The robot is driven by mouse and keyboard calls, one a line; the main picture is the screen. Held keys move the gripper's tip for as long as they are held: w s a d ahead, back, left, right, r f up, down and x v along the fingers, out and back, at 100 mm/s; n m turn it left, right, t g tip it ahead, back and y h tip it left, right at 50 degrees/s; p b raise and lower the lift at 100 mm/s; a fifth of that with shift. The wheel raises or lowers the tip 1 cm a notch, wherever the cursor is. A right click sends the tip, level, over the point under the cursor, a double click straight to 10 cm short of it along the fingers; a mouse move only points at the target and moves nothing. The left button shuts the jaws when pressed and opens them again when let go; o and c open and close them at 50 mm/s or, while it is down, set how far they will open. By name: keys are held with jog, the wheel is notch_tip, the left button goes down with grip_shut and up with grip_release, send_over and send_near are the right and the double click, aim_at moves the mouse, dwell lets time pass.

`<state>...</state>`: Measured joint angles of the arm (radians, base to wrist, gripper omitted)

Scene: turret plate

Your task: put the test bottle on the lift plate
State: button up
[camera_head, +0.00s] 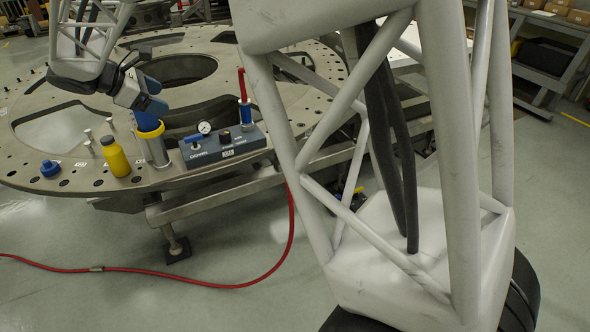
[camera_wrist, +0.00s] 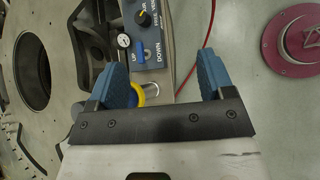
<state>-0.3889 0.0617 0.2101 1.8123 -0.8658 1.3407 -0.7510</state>
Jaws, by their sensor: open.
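A yellow bottle with a dark cap (camera_head: 116,158) stands upright on the round metal turret plate (camera_head: 75,172), near its front edge. I take it to be the test bottle; it cannot be made out in the wrist view. A metal cylinder with a yellow ring (camera_head: 155,153) stands just right of it. The ring also shows partly behind a finger in the wrist view (camera_wrist: 139,92). I cannot tell which surface is the lift plate. My gripper (camera_head: 151,107) is open, with blue fingers above and around the cylinder's top; it also shows in the wrist view (camera_wrist: 163,68), holding nothing visible.
A grey control box (camera_head: 226,147) with a gauge (camera_head: 204,128) and a blue lever stands right of the cylinder. A blue knob-like piece (camera_head: 50,168) and small pegs sit to the left. A red hose (camera_head: 225,285) crosses the floor. A large opening (camera_head: 180,69) lies behind.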

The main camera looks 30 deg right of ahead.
jog(key=s+d+m+g+y, duration=0.1)
jog(key=s+d+m+y, duration=0.25)
jog(key=s+d, duration=0.45)
jog(key=s+d+m+y, duration=0.2)
jog(key=s+d+m, duration=0.25)
jog(key=s, duration=0.85)
jog(key=s+d+f+m+y, duration=0.1)
jog(key=s+m, duration=0.3)
jog(key=s, duration=0.6)
jog(key=s+d+f+m+t+y, duration=0.1)
jog(key=s+f+m+y, duration=0.2)
jog(key=s, duration=0.7)
jog(key=shift+d+f+m, duration=0.3)
jog(key=shift+f+m, duration=0.35)
jog(key=shift+m, duration=0.45)
